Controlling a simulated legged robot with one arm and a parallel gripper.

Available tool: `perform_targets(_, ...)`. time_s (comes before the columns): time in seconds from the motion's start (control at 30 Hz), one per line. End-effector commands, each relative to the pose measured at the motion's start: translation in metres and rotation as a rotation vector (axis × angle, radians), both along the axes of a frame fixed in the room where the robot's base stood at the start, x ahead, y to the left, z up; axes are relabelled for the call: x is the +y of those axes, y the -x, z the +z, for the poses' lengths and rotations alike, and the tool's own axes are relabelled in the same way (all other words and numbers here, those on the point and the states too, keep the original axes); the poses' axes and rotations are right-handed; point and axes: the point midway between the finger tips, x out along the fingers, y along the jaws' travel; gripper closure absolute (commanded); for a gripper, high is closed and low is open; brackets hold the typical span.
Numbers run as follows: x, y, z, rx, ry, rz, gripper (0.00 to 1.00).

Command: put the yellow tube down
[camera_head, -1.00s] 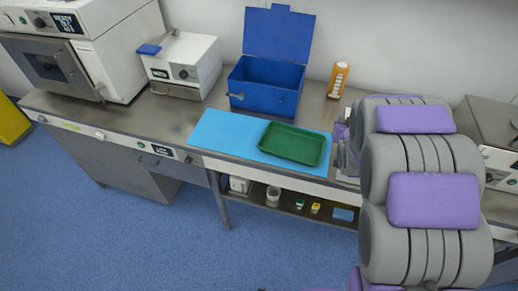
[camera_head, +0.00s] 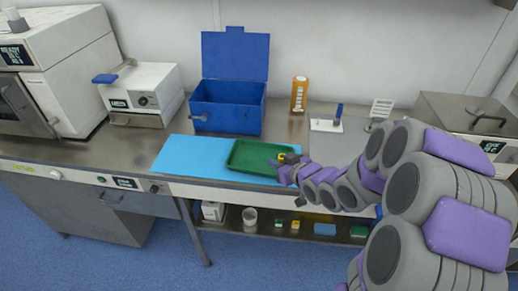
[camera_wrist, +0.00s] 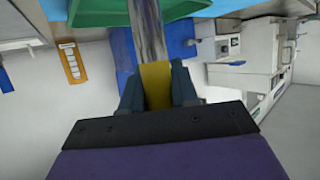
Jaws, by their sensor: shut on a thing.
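The yellow tube (camera_wrist: 155,76) is between the two dark fingers of my gripper (camera_wrist: 157,92) in the wrist view. A clear, greyish length extends beyond its yellow part toward the top of that view. In the head view, my gripper (camera_head: 281,166) is at the right end of the green tray (camera_head: 236,163), with a small yellow bit of the tube (camera_head: 290,155) showing. My gripper is shut on the tube. I cannot tell whether the tube touches the tray. The tray lies on a light blue mat (camera_head: 178,158) and looks empty where visible.
A blue box (camera_head: 228,107) with its lid up stands behind the tray. White machines (camera_head: 142,93) are at left. A lower shelf (camera_head: 270,226) holds small items.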

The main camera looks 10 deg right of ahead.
Motion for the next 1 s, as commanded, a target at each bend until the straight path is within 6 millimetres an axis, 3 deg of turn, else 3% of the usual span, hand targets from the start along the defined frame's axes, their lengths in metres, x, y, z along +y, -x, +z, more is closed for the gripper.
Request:
perform_targets(0.47,0.007,-0.017,0.002,0.000,0.007,0.005,1.00)
perform_targets(1.0,0.032,-0.125,-0.014,-0.004,0.005,0.005,1.00)
